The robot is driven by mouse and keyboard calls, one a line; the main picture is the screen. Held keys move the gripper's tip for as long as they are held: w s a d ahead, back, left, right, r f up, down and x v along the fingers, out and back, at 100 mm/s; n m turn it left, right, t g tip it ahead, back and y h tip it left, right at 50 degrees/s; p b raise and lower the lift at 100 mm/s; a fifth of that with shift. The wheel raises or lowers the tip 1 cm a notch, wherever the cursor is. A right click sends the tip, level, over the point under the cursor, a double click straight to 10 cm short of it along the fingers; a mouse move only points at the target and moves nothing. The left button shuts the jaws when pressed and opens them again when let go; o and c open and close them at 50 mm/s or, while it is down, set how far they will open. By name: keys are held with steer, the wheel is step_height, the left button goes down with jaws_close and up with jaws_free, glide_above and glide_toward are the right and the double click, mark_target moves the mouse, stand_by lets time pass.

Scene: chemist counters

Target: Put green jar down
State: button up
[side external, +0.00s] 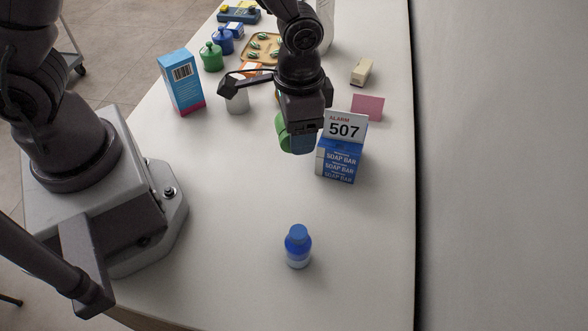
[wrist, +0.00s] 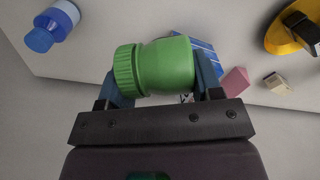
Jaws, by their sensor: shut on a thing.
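A green jar with a ribbed green lid (wrist: 155,66) is held between the two fingers of my gripper (wrist: 165,82) in the wrist view. The jar lies sideways across that picture. In the side external view my gripper (side external: 299,138) hangs above the counter, left of the soap box, and the green jar (side external: 283,130) shows partly behind the fingers. The fingers hide much of it. I cannot tell how far the jar is from the counter top.
A blue soap box (side external: 338,164) with a white "ALARM 507" card (side external: 344,126) stands close right. A blue-capped bottle (side external: 298,246) stands in front. A blue-and-pink carton (side external: 181,82), a white cup (side external: 236,98) and a green pot (side external: 211,57) stand behind left. The front counter is mostly clear.

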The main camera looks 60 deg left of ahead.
mark_target(300, 198)
steer(key=shift+m, duration=0.8)
steer(key=d+f, duration=0.1)
steer(key=s+d+f, duration=0.1)
steer(key=shift+s+d+f, duration=0.2)
steer(key=shift+d+f, duration=0.2)
step_height(300, 198, down, 10)
steer(key=shift+r, duration=0.2)
steer(key=shift+f, duration=0.15)
steer(key=o, duration=1)
